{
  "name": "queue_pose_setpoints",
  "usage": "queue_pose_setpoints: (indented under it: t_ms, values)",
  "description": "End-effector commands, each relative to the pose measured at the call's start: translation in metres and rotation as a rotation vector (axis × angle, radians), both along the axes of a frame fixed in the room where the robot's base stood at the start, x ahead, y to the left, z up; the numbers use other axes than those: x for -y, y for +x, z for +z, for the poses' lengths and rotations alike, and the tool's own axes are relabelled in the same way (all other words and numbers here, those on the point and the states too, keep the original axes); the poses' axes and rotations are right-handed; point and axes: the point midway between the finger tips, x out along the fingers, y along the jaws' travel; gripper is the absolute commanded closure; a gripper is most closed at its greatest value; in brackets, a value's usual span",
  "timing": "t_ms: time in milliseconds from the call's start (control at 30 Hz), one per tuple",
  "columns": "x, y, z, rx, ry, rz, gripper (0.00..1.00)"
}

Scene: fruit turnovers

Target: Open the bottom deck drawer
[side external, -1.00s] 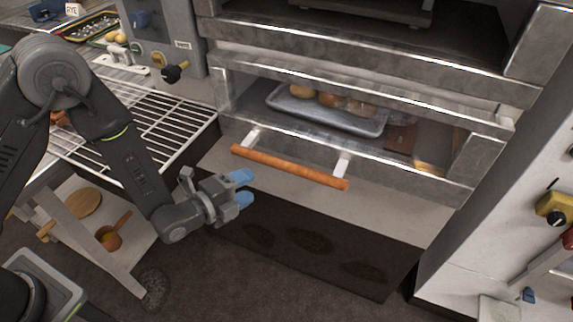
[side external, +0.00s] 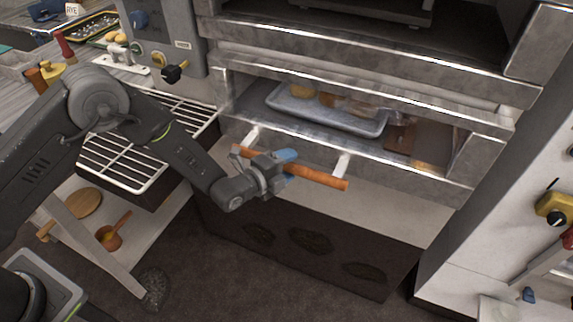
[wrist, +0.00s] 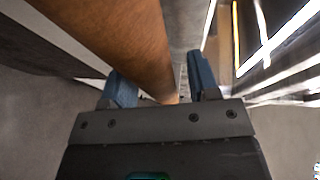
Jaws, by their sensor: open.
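The bottom deck drawer (side external: 425,184) is a grey metal front with a window, and it looks shut. Its handle is an orange-brown wooden bar (side external: 322,178) on two white brackets. My gripper (side external: 287,162) is at the left-middle part of the bar, with its blue fingertips around or very close to it. In the wrist view the bar (wrist: 125,35) runs large between and above the two blue fingers of my gripper (wrist: 160,88), which stand apart. I cannot tell whether either finger touches the bar.
A metal tray (side external: 365,128) with baked goods shows behind the drawer window. A white wire rack (side external: 120,165) stands left under my arm. A white cabinet with knobs (side external: 553,208) stands at the right.

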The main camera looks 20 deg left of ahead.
Motion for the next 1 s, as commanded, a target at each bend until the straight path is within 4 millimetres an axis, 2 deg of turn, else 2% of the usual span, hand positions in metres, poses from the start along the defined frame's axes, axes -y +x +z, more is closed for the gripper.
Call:
queue_pose_setpoints:
  t_ms: [167, 733, 1000]
  values:
    - [-0.0001, -0.0002, -0.0002, 0.0, 0.0, 0.0, 0.45]
    - [-0.0002, -0.0003, 0.0001, 0.0, 0.0, 0.0, 1.0]
    - [-0.0002, -0.0018, 0.0, 0.0, 0.0, 0.0, 1.0]
